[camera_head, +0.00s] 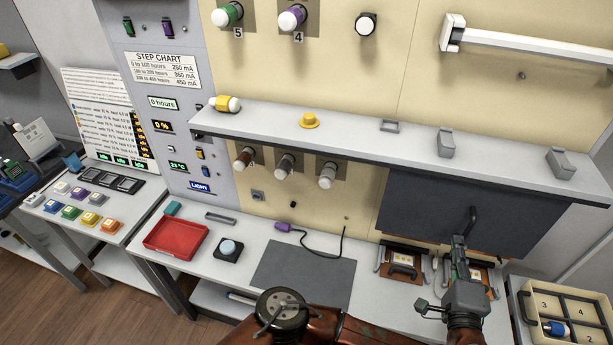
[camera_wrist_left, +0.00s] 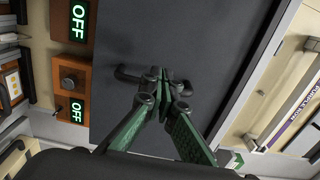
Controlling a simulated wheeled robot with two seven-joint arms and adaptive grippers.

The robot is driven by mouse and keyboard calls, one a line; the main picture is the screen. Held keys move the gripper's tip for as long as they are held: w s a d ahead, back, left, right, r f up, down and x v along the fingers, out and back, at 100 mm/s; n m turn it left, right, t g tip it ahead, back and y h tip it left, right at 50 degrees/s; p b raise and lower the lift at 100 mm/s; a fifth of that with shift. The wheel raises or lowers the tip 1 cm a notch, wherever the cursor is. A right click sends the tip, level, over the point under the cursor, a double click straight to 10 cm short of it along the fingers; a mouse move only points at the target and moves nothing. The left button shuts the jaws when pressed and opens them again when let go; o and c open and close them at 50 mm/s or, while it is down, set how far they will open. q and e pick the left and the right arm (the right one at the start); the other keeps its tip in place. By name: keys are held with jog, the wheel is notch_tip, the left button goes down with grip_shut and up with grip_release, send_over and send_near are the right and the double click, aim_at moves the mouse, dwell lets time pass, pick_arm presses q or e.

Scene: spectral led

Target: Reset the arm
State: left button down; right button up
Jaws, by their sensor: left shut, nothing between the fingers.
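My left gripper (camera_head: 459,243) is in front of a dark grey panel (camera_head: 415,205) at the right of the workbench. Its green fingers are together and empty; they also show in the left wrist view (camera_wrist_left: 165,77). A dark bar handle (camera_head: 471,222) on the panel is just beyond the fingertips. In the left wrist view, the handle (camera_wrist_left: 130,75) passes behind the fingers; I cannot tell whether they touch it. My right gripper is not in view.
A grey shelf (camera_head: 350,142) runs above the bench. A red tray (camera_head: 176,237), a blue-topped button box (camera_head: 229,249) and a grey mat (camera_head: 303,275) lie on the left part. A cream divided box (camera_head: 531,287) stands at right. Green OFF displays (camera_wrist_left: 79,20) show beside the panel.

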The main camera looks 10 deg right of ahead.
pick_arm(q)
jog(key=shift+v, duration=1.15)
